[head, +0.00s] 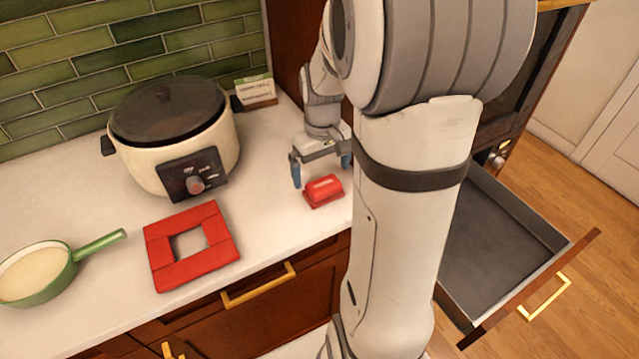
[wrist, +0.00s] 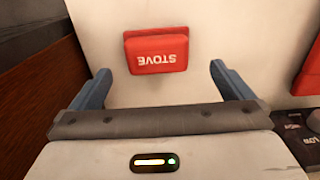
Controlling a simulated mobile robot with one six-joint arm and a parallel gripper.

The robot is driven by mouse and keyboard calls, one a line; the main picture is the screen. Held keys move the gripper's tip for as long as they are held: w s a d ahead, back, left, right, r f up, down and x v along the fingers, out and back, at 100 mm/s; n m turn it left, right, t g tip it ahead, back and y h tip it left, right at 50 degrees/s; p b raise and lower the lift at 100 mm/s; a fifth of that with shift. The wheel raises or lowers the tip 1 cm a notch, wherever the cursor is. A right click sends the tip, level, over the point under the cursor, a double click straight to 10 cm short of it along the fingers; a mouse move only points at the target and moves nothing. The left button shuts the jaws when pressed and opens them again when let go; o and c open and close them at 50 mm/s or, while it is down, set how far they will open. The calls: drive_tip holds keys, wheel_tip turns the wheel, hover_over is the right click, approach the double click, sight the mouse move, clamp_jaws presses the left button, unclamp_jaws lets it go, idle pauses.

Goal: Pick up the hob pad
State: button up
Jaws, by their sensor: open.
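The hob pad is a small red block (head: 324,190) on the white counter, near its front edge. In the wrist view the red pad (wrist: 156,50) shows the word STOVE, upside down. My gripper (head: 321,176) is open, its blue fingers apart and pointing down at the counter beside and behind the pad. In the wrist view my gripper (wrist: 160,84) has its two blue fingers either side of the pad's width, with the pad ahead of the fingertips. Nothing is between the fingers. I cannot tell the exact height of the fingertips over the counter.
A cream cooker (head: 172,135) with a dark lid stands at the back. A red square frame (head: 158,255) and a green pan (head: 62,275) lie left. A small card stand (head: 255,91) is by the wall. An open drawer (head: 495,250) juts out right.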

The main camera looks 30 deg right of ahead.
sight(323, 183)
drive_tip(key=f, duration=0.5)
drive_tip(key=shift+s+d+f+p, duration=0.1)
drive_tip(key=shift+d+f+p, duration=0.1)
drive_tip(key=shift+f+p, duration=0.1)
drive_tip(key=c, duration=1)
drive_tip(key=shift+r, duration=0.15)
wheel_tip(323, 183, up, 10)
drive_tip(key=shift+f, duration=0.1)
